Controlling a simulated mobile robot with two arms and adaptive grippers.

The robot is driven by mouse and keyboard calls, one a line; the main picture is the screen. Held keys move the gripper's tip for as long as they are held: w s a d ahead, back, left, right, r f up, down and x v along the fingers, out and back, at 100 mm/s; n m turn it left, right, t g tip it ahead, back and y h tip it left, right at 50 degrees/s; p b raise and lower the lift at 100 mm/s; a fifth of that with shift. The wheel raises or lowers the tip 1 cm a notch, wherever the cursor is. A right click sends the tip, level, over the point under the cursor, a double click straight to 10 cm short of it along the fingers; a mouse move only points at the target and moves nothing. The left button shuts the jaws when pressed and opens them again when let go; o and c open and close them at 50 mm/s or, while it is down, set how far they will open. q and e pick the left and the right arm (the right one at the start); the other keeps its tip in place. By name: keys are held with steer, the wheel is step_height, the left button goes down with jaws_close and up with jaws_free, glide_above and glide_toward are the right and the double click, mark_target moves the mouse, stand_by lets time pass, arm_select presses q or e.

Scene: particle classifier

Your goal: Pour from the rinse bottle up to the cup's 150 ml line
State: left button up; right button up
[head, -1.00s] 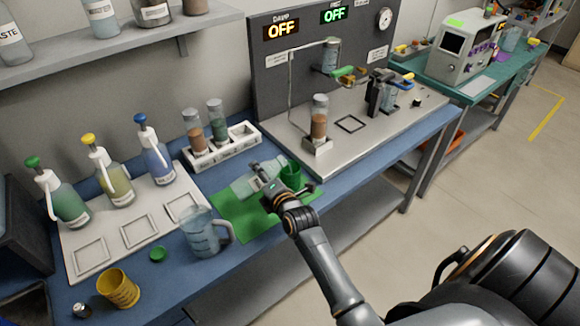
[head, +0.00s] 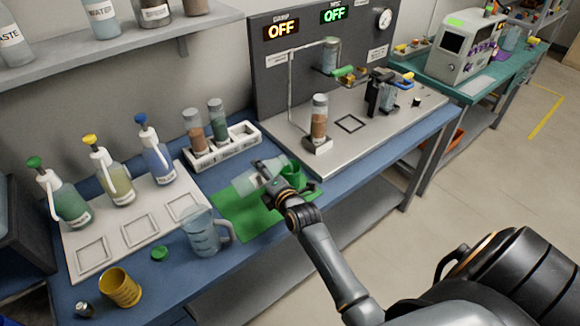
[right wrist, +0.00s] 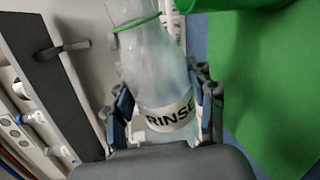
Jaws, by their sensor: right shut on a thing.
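The clear rinse bottle (head: 246,182), labelled RINSE, is tilted far over, nearly lying sideways, above the green mat. Its label (right wrist: 170,116) and a green ring around its neck (right wrist: 136,22) show in the right wrist view. My right gripper (head: 274,181) is shut on the bottle, with fingers on both sides of it. A green cup (head: 293,176) stands at the mat's far right, close beside the gripper and partly hidden by it. The liquid level in this cup cannot be seen. My left gripper is not in view.
The green mat (head: 235,228) lies on the blue bench. A clear measuring jug (head: 201,236), green cap (head: 160,253) and yellow cup (head: 119,288) stand to the left. Spray bottles and a vial rack (head: 237,150) are behind. The grey test rig (head: 385,135) is to the right.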

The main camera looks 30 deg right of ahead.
steer(key=shift+d+r+m+y+p, duration=0.15)
steer(key=shift+r+m+y+p, duration=0.15)
steer(key=shift+r+m+p, duration=0.35)
stand_by(2.2)
steer(key=f+n+b, duration=0.1)
steer(key=b, duration=0.1)
steer(key=a+f+n+h+b, duration=0.1)
steer(key=f, duration=0.1)
steer(key=shift+f+b, duration=0.1)
steer(key=shift+b, duration=0.25)
steer(key=shift+n+p, duration=0.45)
steer(key=shift+n, duration=0.3)
steer(key=shift+d, duration=0.1)
